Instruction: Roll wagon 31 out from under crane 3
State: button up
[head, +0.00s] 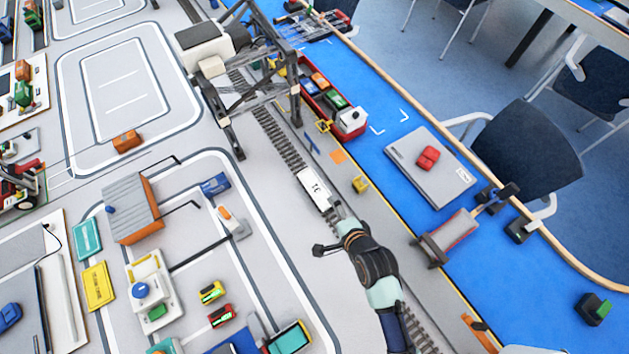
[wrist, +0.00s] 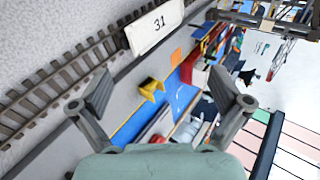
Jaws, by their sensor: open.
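Wagon 31 is a small white wagon (head: 312,188) on the rail track, clear of the crane and on its near side. My gripper (head: 326,228) is open just past the near end of the wagon, above the track. In the wrist view the fingers (wrist: 162,95) are spread with nothing between them, and the wagon lies beyond them at the top.
The rail track (head: 277,138) runs back under the crane. A red container (head: 328,95) with coloured blocks stands right of it. A yellow piece (head: 360,184) lies beside the track. A grey laptop-like slab (head: 432,170) lies on the blue strip. A brown-sided shed (head: 133,208) stands left.

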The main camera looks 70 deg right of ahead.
dwell(0.4)
jog(key=w+a+r+n+t+y, duration=0.4)
jog(key=w+a+r+n+y, duration=0.1)
jog(key=w+a+r+n, duration=1.4)
jog(key=s+a+r+n+t+y, duration=0.1)
jog(key=a+r+n+t+y, duration=0.1)
jog(key=a+r+n, duration=0.85)
notch_tip(320, 180, up, 19)
jog(key=m+p, duration=0.2)
jog(key=p, duration=2)
jog(key=shift+r, duration=0.2)
jog(key=shift+m, duration=0.25)
